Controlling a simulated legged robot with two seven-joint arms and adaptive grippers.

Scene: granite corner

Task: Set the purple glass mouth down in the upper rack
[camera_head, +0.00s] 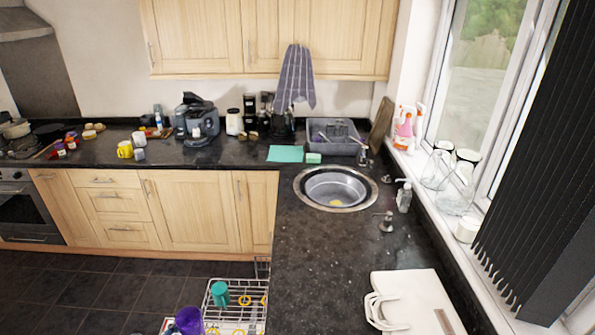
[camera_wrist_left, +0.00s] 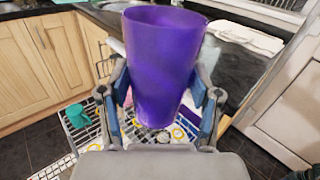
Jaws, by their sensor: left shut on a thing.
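The purple glass (camera_wrist_left: 165,60) is held in my left gripper (camera_wrist_left: 165,95), which is shut on its sides in the left wrist view. Its wider end is at the top of that picture and its narrower end lies between the fingers. The purple glass also shows at the bottom edge of the head view (camera_head: 188,320). The upper rack (camera_head: 252,290) is a white wire rack beside and below the counter, and it also shows beneath the glass in the left wrist view (camera_wrist_left: 92,133). My right gripper is not in view.
A teal cup (camera_head: 219,293) stands in the rack, with several yellow-ringed items (camera_head: 244,300) near it. The dark counter (camera_head: 310,265) borders the rack on the right, with a white board-like item (camera_head: 420,295) on it. Wooden cabinets (camera_head: 195,210) stand behind.

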